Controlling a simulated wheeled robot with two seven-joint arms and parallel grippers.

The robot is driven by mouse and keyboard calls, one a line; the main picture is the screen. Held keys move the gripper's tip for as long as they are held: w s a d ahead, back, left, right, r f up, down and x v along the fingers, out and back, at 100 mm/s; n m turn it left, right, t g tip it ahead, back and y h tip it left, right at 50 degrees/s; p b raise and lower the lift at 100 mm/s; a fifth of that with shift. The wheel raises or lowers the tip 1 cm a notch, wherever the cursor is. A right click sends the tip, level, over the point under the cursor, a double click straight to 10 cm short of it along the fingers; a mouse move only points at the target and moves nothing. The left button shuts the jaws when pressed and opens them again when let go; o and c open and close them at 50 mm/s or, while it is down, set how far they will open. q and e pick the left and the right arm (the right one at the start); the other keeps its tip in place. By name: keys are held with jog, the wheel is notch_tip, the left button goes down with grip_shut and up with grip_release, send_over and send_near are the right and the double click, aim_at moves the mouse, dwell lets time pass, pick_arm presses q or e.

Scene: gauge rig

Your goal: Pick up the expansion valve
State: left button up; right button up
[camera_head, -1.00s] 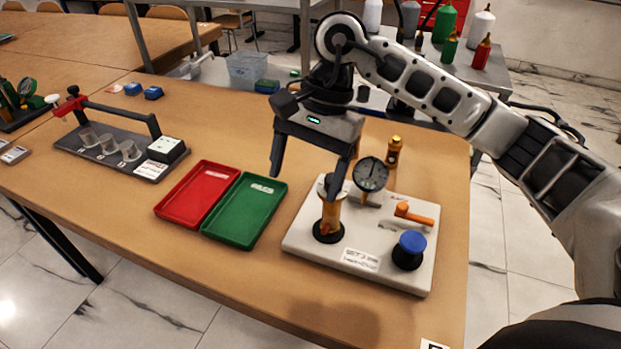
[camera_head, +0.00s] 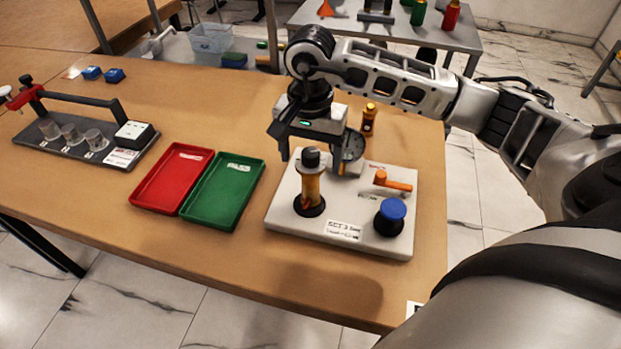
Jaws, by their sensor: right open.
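A brass-coloured cylinder with a black cap (camera_head: 311,185) stands upright in a black ring on the white rig base (camera_head: 285,222). A smaller brass fitting with a dark band (camera_head: 369,119) stands on the table behind the rig. No label tells which of the two is the expansion valve. My right gripper (camera_head: 311,160) is open and empty. Its fingers are apart and point down, behind the capped cylinder as seen here. The cap shows in front of the gripper, and I see no contact. My left gripper is out of view.
The rig base also carries an orange lever (camera_head: 393,181) and a blue knob (camera_head: 392,210). A green tray (camera_head: 223,192) and a red tray (camera_head: 172,178) lie empty to the left. A rack with clear cups (camera_head: 75,145) stands farther left.

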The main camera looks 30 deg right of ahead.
aim_at(310, 185)
jog(key=f, duration=0.4)
jog(key=shift+s+a+f+p, duration=0.2)
jog(key=shift+f+p, duration=0.1)
jog(key=shift+p, duration=0.1)
jog(key=c, duration=1.3)
jog(key=shift+r, duration=0.15)
jog(key=shift+c, duration=0.2)
